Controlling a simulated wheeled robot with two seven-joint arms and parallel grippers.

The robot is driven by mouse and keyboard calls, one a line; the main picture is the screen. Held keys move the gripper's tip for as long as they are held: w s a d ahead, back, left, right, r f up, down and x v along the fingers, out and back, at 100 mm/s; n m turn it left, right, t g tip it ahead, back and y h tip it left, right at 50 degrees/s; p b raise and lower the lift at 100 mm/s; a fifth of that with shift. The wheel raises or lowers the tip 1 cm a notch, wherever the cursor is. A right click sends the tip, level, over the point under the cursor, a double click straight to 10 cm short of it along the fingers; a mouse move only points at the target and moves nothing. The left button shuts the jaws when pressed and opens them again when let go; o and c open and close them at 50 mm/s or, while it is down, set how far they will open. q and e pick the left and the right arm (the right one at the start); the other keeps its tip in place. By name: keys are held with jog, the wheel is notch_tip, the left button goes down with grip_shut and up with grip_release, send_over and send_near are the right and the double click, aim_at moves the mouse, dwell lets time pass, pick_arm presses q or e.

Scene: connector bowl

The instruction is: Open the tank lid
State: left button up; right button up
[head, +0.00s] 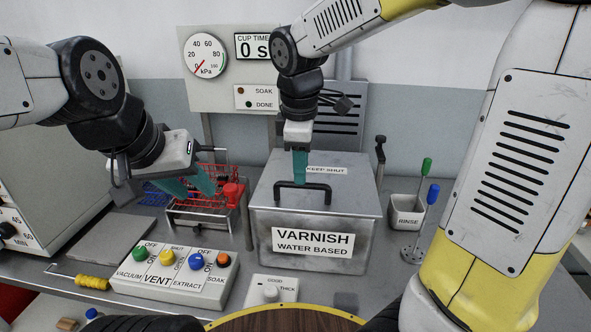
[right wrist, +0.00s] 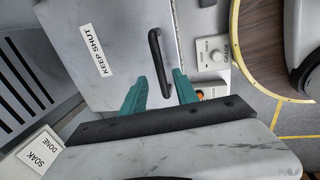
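The varnish tank (head: 270,245) is a grey metal box at the centre of the bench, labelled "VARNISH WATER BASED". Its lid (head: 340,190) lies flat on top, with a "KEEP SHUT" label and a black bar handle (head: 303,186). My right gripper (head: 300,180) points down over the lid at the handle. In the right wrist view its teal fingers (right wrist: 160,78) are apart, with one end of the handle (right wrist: 155,55) showing between them; neither finger visibly grips it.
The red wire basket (head: 206,180) stands on a rack left of the tank. The switch box (head: 178,272) is in front of it. The rinse cup (head: 407,212) and a stand with blue and green handles (head: 418,252) are at the right. A dial box (head: 270,290) sits before the tank.

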jog(key=shift+w+d+f, duration=0.1)
jog(key=shift+w+f, duration=0.1)
jog(key=shift+f, duration=0.7)
jog(key=shift+w+f, duration=0.15)
jog(key=shift+f, duration=0.7)
jog(key=shift+c, duration=0.3)
grip_shut()
jog(key=shift+r, duration=0.1)
